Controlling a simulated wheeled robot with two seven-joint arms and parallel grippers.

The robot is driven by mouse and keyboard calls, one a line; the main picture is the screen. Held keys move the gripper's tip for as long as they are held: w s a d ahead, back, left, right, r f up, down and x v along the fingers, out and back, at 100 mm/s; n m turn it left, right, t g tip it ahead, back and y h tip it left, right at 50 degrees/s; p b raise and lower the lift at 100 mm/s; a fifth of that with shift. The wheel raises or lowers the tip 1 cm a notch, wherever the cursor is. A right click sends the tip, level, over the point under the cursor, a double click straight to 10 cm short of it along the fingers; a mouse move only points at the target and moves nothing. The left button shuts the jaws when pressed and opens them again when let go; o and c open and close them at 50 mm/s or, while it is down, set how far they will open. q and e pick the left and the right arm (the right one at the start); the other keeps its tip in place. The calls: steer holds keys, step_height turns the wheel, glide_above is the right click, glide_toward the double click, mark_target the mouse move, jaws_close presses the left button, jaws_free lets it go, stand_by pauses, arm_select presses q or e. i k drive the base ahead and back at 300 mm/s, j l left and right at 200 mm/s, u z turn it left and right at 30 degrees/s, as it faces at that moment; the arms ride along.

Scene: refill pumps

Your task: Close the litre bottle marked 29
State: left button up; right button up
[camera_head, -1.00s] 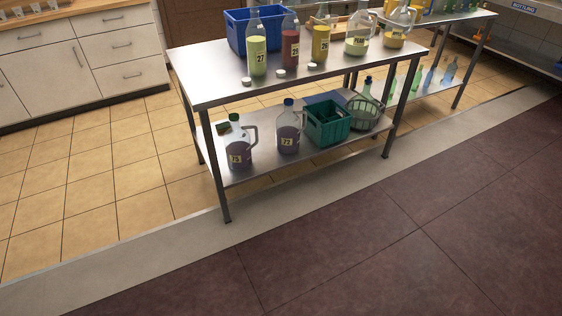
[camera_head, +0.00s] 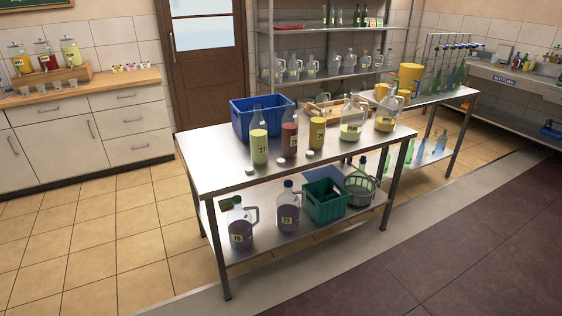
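Three tall clear bottles stand upright in a row on the steel table (camera_head: 215,171). The green one (camera_head: 259,148) is marked 27. The red one (camera_head: 289,138) and the yellow one (camera_head: 317,134) have labels too small to read surely; the red one's may be 29. Three small white caps lie on the table in front of them: one by the green bottle (camera_head: 250,170), one by the red (camera_head: 281,161) and one by the yellow (camera_head: 310,153). The bottles' necks look bare. Neither of my grippers is in view.
A blue crate (camera_head: 243,121) and handled jugs (camera_head: 350,127) share the tabletop. The lower shelf holds two dark jugs (camera_head: 240,229), a green crate (camera_head: 325,208) and a basket (camera_head: 360,190). The floor in front is clear.

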mark_target(290, 121)
steer(key=i+l, duration=0.3)
steer(key=i+l+u, duration=0.15)
steer(key=l, duration=0.25)
steer(key=i+l, duration=0.4)
steer(key=i+l+u, duration=0.1)
steer(key=i+l, duration=0.15)
steer(key=l, duration=0.15)
steer(key=i+l+u, duration=0.1)
steer(key=i+l, duration=0.15)
steer(key=l, duration=0.15)
steer(key=i+l, duration=0.25)
steer(key=l, duration=0.15)
steer(key=i+l+u, duration=0.15)
steer(key=l, duration=0.3)
steer(key=i+l, duration=0.3)
steer(key=l, duration=0.15)
